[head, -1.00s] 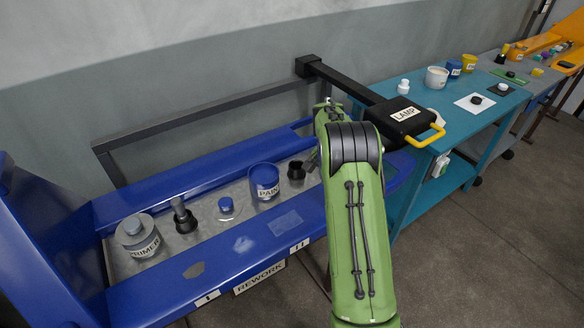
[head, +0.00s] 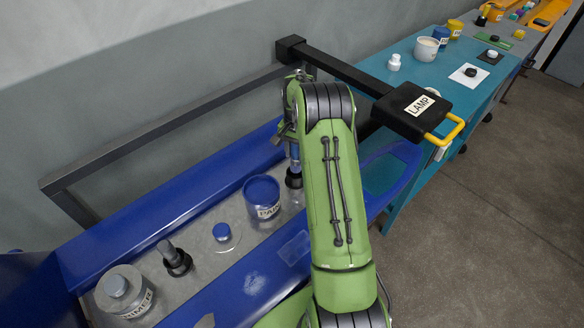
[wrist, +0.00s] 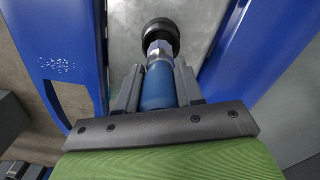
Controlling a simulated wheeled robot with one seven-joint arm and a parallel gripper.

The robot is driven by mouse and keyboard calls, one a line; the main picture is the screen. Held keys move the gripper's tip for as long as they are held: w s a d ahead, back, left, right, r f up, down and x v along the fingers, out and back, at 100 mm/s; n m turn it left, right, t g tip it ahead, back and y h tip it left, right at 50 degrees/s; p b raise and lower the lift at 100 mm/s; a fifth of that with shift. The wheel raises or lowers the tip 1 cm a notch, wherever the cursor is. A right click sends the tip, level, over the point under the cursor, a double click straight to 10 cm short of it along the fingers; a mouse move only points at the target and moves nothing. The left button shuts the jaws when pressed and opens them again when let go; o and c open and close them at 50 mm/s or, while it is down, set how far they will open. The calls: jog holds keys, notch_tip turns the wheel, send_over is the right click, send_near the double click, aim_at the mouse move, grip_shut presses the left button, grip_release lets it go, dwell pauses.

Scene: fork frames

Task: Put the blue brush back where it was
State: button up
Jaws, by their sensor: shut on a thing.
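The blue brush (head: 295,153) is upright in my gripper (wrist: 158,84), which is shut on its blue handle. The handle also shows in the wrist view (wrist: 158,88), with a pale metal collar beyond the fingers. A black round holder (head: 294,178) stands on the tray directly under the brush; it shows in the wrist view (wrist: 160,33) in line with the brush. The brush's lower end meets or enters the holder's mouth; I cannot tell how deep it sits. My arm hides part of the gripper in the head view.

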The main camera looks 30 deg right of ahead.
aim_at(296, 165)
notch_tip(296, 165, down, 6)
jog(key=shift+w+r, duration=0.1)
jog(key=shift+f+b, duration=0.2)
jog(key=shift+b, duration=0.2)
jog(key=o, duration=1)
jog(key=shift+o, duration=0.2)
